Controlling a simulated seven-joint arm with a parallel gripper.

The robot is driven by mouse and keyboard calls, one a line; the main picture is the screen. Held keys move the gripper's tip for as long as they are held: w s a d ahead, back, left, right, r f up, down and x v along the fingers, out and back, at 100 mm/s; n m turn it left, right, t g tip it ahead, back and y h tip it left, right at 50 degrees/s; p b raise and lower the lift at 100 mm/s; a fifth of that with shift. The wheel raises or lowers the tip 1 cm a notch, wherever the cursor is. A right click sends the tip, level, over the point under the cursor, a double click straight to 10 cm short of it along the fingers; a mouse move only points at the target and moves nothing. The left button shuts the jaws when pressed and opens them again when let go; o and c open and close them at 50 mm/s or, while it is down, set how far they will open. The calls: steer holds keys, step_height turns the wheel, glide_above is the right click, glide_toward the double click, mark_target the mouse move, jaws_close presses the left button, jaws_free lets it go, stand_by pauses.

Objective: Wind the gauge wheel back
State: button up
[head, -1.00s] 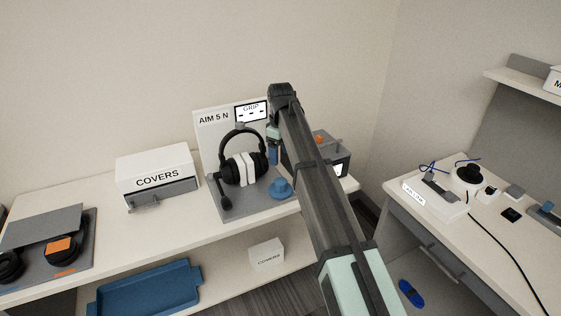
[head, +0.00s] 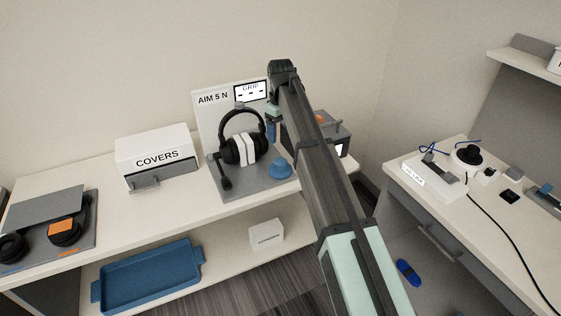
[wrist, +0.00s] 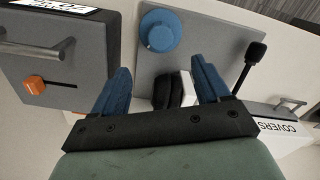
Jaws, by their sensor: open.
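The gauge wheel is a round blue knob (head: 281,169) at the front right of the grey gauge base (head: 240,192). In the wrist view the blue wheel (wrist: 160,32) lies beyond my fingertips, apart from them. My gripper (wrist: 160,66) is open, with two blue fingers spread and nothing held. In the head view my gripper (head: 271,128) hangs above and behind the wheel, partly hidden by my arm. A black headset (head: 241,120) with white blocks between its cups stands on the gauge, under a panel reading AIM 5 N (head: 212,98). The GRIP screen (head: 250,89) is too small to read.
A white COVERS box (head: 157,155) stands left of the gauge. A grey box with an orange slider (wrist: 35,84) and bar handle stands close on its right. A blue tray (head: 150,275) is on the lower shelf.

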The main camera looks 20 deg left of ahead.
mark_target(280, 160)
step_height(280, 160, down, 14)
steer(key=m, duration=1.3)
steer(key=shift+r, duration=0.1)
steer(key=c, duration=1)
steer(key=shift+w+a+n, duration=0.1)
steer(key=shift+n, duration=2.8)
